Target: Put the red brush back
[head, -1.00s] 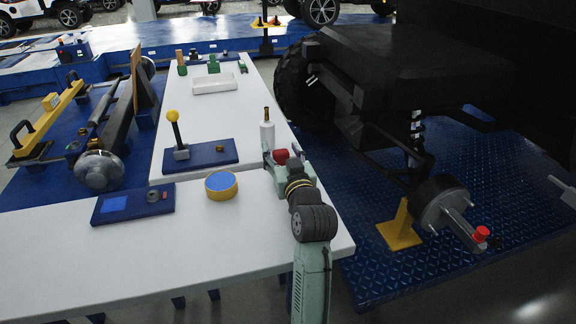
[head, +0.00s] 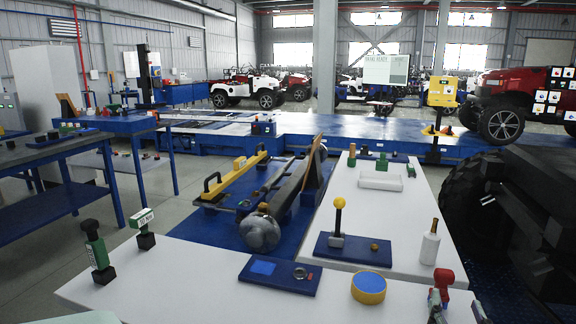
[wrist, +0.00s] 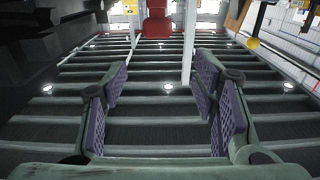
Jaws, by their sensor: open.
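A red object (head: 443,278), which may be the red brush, shows at the right edge of the white table in the head view, just in front of a white bottle (head: 430,247). A red block-like thing also shows at the top of the wrist view (wrist: 157,22); I cannot tell surely that it is the same object. My gripper (head: 458,309) is at the bottom right of the head view, partly cut off, close to the red object. In the wrist view my gripper (wrist: 160,92) has its fingers wide apart, with nothing between them.
On the white table (head: 200,265) are a blue plate with a yellow-knobbed lever (head: 338,220), a yellow-and-blue round tin (head: 369,288), a blue panel (head: 280,273) and two green-handled items at left. A dark vehicle (head: 510,205) stands close on the right.

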